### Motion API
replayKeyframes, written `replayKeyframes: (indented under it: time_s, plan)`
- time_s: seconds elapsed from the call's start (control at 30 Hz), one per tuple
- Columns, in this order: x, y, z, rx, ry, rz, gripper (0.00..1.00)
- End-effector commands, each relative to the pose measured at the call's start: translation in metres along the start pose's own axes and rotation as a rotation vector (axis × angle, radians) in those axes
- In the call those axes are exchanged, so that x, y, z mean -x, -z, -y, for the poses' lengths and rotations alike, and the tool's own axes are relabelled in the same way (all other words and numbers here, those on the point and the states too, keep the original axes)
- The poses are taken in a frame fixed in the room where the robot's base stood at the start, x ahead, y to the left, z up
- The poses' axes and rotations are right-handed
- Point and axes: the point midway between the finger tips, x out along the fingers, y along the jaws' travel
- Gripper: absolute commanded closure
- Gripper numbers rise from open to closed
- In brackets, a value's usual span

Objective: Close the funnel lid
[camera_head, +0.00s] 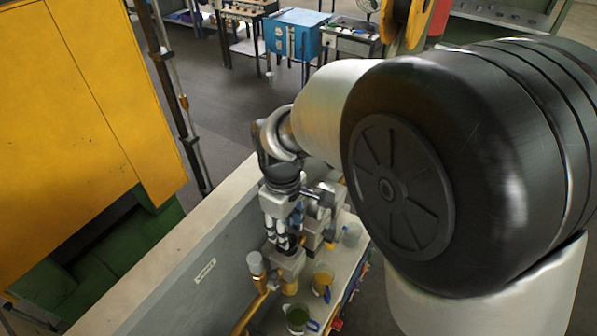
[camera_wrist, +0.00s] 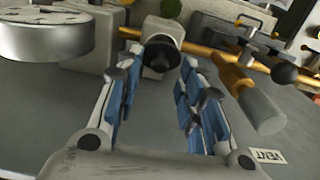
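My gripper (camera_wrist: 158,68) is open, its two blue-padded fingers standing well apart. In the head view my gripper (camera_head: 283,238) points down over the fittings beside the grey wall. In the wrist view a dark round knob (camera_wrist: 160,56) on a grey block lies between and just beyond the fingertips; I cannot tell whether they touch it. A round grey disc (camera_wrist: 45,38) with small holes sits at the upper left, outside the fingers. I cannot tell for sure which part is the funnel lid. My arm hides much of the bench in the head view.
A grey cylinder (camera_wrist: 262,112) on a brass pipe (camera_wrist: 205,52) stands right of the fingers. The grey wall (camera_head: 185,290) carries a label. A yellow pot (camera_head: 322,279) and green pot (camera_head: 298,317) stand on the bench. A yellow cabinet (camera_head: 75,110) is at left.

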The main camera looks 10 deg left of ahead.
Motion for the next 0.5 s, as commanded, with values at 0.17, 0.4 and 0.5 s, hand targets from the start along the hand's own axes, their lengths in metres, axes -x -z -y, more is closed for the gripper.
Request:
replayKeyframes:
  time_s: [0.17, 0.4, 0.5]
  plan:
    - [-0.019, 0.0, 0.0, 0.0, 0.001, 0.001, 0.64]
    - [-0.025, 0.0, 0.0, 0.0, 0.0, 0.0, 0.64]
    - [-0.025, 0.0, 0.0, 0.0, 0.0, 0.0, 0.64]
